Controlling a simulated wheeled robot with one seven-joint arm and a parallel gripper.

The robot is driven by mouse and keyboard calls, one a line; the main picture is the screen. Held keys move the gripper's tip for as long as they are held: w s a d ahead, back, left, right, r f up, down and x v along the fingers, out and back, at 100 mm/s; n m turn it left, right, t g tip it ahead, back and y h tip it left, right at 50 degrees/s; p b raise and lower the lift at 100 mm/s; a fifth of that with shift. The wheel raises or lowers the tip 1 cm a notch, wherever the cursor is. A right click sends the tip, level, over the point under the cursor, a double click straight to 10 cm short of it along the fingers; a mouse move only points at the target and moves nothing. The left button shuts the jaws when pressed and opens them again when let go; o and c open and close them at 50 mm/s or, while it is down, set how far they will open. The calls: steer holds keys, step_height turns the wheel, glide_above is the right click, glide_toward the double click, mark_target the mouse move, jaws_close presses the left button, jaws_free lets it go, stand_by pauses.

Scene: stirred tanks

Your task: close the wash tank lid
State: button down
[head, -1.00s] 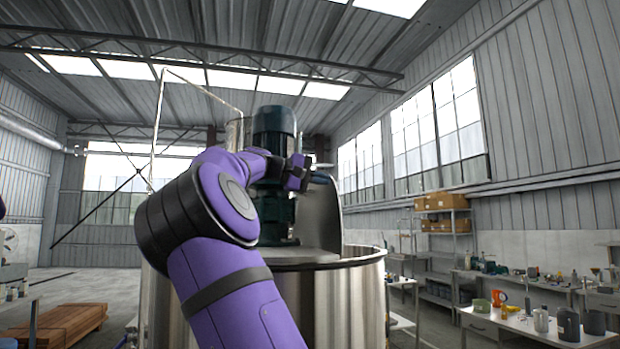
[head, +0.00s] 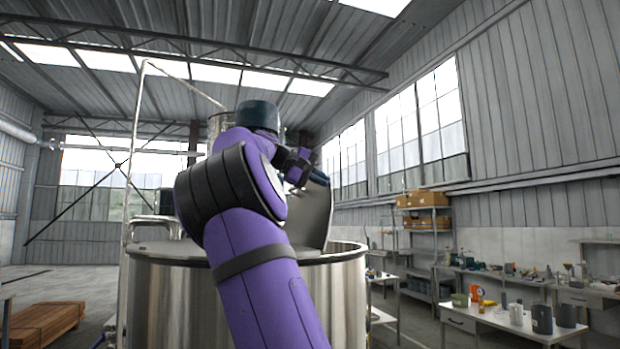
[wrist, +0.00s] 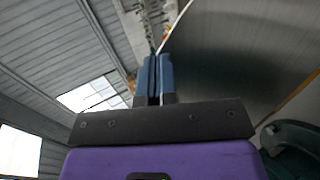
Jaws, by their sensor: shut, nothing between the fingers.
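The wash tank (head: 345,290) is a large shiny steel cylinder in front of me, partly behind my arm. Its grey lid (head: 314,218) stands raised, steeply tilted above the tank's right part. In the wrist view the lid (wrist: 245,50) is a broad dark curved panel filling the upper right. My gripper (head: 320,177) is at the lid's upper edge. Its two blue fingers (wrist: 153,80) are together, with nothing held, just left of the lid's edge in the wrist view. I cannot tell whether they touch it. My arm hides the middle of the tank top.
A dark green motor (head: 258,116) rises above the tank behind my arm. A thin metal pipe frame (head: 133,160) stands at the tank's left. A cluttered workbench (head: 490,320) and shelving (head: 428,225) stand at right. Timber (head: 45,325) lies on the floor at left.

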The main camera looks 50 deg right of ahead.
steer(key=s+d+f+t+y, duration=0.2)
steer(key=d+f+y, duration=0.1)
steer(key=f, duration=0.1)
steer(key=s+d+f+t+y, duration=0.2)
steer(key=d+f+y, duration=0.1)
steer(key=d+f, duration=0.1)
steer(key=s+d+f+t+y, duration=0.1)
steer(key=s+d+f+y, duration=0.1)
steer(key=d+f+y, duration=0.2)
steer(key=shift+s+f+t, duration=0.4)
steer(key=shift+f, duration=0.25)
steer(key=shift+d+f+t+y, duration=0.1)
steer(key=shift+f+t+y, duration=0.55)
steer(key=shift+f, duration=0.75)
steer(key=shift+f+g, duration=0.15)
steer(key=shift+g, duration=0.1)
